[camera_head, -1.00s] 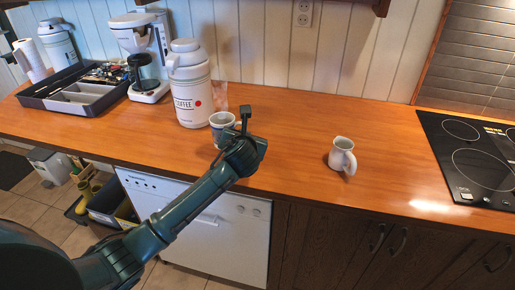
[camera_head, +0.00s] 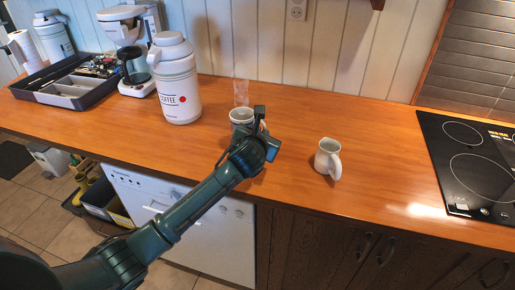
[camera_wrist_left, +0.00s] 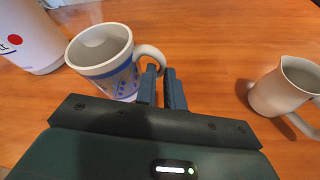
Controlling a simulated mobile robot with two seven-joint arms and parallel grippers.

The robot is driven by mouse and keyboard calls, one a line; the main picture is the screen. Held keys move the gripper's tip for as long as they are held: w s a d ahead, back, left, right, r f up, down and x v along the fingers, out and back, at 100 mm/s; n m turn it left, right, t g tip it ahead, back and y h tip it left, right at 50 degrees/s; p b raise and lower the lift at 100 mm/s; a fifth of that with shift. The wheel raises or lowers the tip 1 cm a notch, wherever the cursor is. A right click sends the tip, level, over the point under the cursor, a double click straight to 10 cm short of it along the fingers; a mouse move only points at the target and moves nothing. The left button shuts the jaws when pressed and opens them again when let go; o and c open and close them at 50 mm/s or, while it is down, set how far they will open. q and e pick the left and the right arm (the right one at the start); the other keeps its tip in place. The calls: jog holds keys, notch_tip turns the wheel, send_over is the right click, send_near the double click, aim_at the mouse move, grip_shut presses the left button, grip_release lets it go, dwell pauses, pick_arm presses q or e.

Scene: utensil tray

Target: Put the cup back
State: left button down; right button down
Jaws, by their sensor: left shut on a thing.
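The cup (camera_head: 241,116) is white with blue bands and a handle. It is near the middle of the wooden counter, right of the coffee flask, and looks about upright. In the left wrist view the cup (camera_wrist_left: 101,62) is at the upper left, with its handle pointing right to my fingers. My left gripper (camera_head: 259,118) is shut on the handle; its two fingers (camera_wrist_left: 162,88) show close together there. The cup's base is partly hidden, so I cannot tell whether it touches the counter. My right gripper is not in view.
A white coffee flask (camera_head: 177,88) stands left of the cup, and a white jug (camera_head: 327,158) stands to the right. A coffee maker (camera_head: 133,55) and a utensil tray (camera_head: 98,93) are farther left. A black cooktop (camera_head: 470,165) is at the right. Bare counter lies between jug and cooktop.

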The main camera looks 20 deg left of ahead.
pick_arm(q)
jog(key=shift+w+f, duration=0.1)
jog(key=shift+f, duration=2.2)
jog(key=c, duration=1.5)
grip_release()
jog(key=shift+f, duration=0.15)
